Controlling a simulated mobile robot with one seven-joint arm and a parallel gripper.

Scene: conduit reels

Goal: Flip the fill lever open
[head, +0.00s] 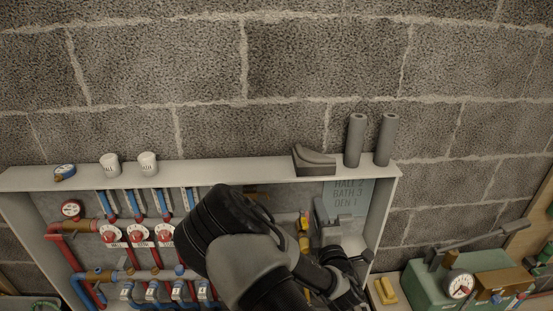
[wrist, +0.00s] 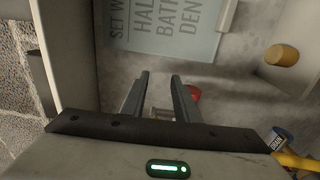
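My gripper (wrist: 162,76) reaches into the right side of the open wall cabinet (head: 210,171). In the wrist view its two fingers are apart, with no object clearly held between them. A red rounded part (wrist: 193,93) shows just right of the right fingertip, partly hidden by that finger. A yellow handle (wrist: 302,161) lies at the lower right, beside a dark blue tag (wrist: 281,138) that seems to read DRAIN. I cannot tell which part is the fill lever. In the head view my arm covers much of this area, and yellow and red fittings (head: 304,242) show beside it.
A lettered sign (wrist: 165,28) hangs on the cabinet's back wall. Red gauges, valves and pipes (head: 138,233) fill the left side. Grey tubes (head: 355,140) and a grey bracket (head: 314,161) stand on top. A green pump box (head: 460,287) stands at the right.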

